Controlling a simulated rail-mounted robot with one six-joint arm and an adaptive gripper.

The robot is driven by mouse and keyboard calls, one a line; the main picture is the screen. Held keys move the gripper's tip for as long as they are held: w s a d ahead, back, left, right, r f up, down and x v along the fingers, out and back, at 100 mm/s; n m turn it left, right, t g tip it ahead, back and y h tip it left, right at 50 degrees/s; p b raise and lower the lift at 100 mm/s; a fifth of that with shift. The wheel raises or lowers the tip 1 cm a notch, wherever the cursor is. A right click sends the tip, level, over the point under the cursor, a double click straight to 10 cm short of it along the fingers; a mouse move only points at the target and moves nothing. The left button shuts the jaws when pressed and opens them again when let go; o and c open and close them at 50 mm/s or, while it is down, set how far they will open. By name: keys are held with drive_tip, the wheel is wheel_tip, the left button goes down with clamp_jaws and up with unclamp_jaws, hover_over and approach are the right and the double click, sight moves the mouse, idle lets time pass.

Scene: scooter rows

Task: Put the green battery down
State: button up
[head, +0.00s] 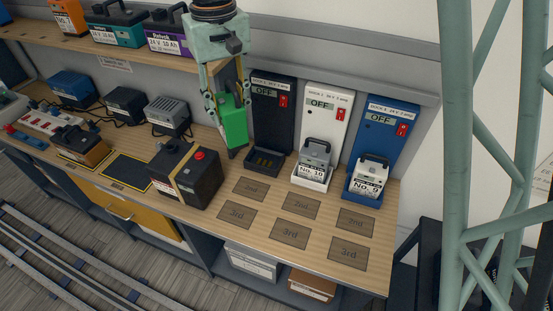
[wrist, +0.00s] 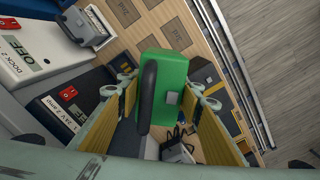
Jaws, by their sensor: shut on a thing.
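The green battery (head: 234,120) has a black handle and hangs upright above the bench, just left of the black dock. My gripper (head: 228,98) is shut on it from above. In the wrist view the green battery (wrist: 165,85) sits between the two fingers of my gripper (wrist: 160,105). The black dock (head: 272,120) has an empty cradle (head: 264,161) at its foot. The white dock (head: 326,118) holds a grey battery marked No. 10 (head: 313,158). The blue dock (head: 382,133) holds a white battery marked No. 9 (head: 368,180). Both docks' displays read OFF.
Marked 2nd and 3rd squares (head: 290,233) on the bench (head: 225,240) are bare. A large black box (head: 187,174) with a red knob stands left of them. Chargers (head: 167,115) line the back left. A shelf (head: 120,50) with batteries is above. A green steel frame (head: 462,150) rises at the right.

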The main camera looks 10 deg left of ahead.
sight(267, 127)
drive_tip(key=shift+w+r, duration=0.1)
drive_tip(key=shift+r, duration=0.05)
drive_tip(key=shift+w+d+r+n+p, duration=0.15)
drive_tip(key=shift+w+r+n+p, duration=0.1)
drive_tip(key=shift+w+n+p, duration=0.3)
drive_tip(key=shift+w+d+r+n+p, duration=0.15)
drive_tip(key=shift+w+r+n+p, duration=0.15)
drive_tip(key=shift+w, duration=0.3)
drive_tip(key=w+d+r+n+p, duration=0.1)
drive_tip(key=w+d+n+p, duration=0.1)
drive_tip(key=w, duration=0.3)
drive_tip(key=w+d+r+n+p, duration=0.2)
drive_tip(key=w+n+p, duration=0.2)
drive_tip(key=w, duration=0.1)
drive_tip(key=shift+w+r+n, duration=0.2)
drive_tip(key=shift+r+n, duration=0.05)
drive_tip(key=shift+n, duration=0.1)
drive_tip(key=shift+d, duration=0.1)
drive_tip(key=shift+f, duration=0.15)
wheel_tip(267, 127, down, 24)
drive_tip(key=shift+r+b, duration=0.25)
drive_tip(key=shift+b, duration=0.1)
idle(0.3)
drive_tip(key=shift+f, duration=0.1)
drive_tip(key=shift+f, duration=2)
